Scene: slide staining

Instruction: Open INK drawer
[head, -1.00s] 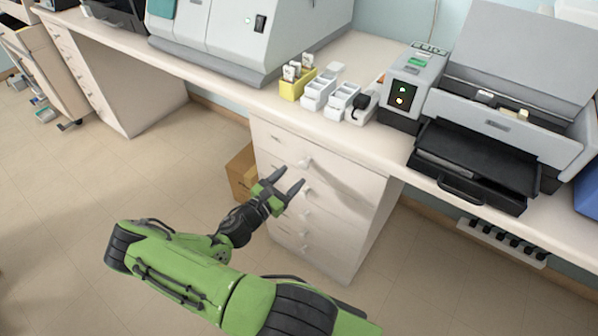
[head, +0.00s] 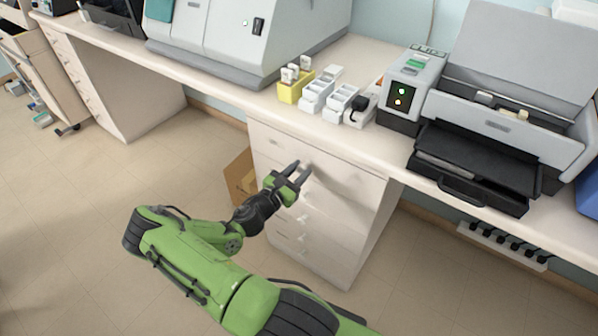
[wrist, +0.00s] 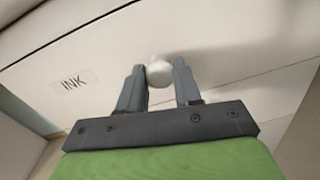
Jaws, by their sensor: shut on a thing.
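The INK drawer (head: 345,172) is the top drawer of the white cabinet under the bench in the head view. It looks flush with the cabinet front. In the wrist view, the drawer front (wrist: 240,75) carries an "INK" label (wrist: 75,82) left of its round white knob (wrist: 159,71). My gripper (head: 301,167) is at the drawer front, with its two dark fingers on either side of the knob. It is shut on the knob. In the head view the fingers hide the knob.
More drawers with knobs (head: 302,238) lie below in the same cabinet. A cardboard box (head: 238,178) stands on the floor left of the cabinet. Above, the bench holds a yellow rack (head: 290,92), white containers (head: 338,103) and a printer-like machine (head: 520,125). The floor in front is clear.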

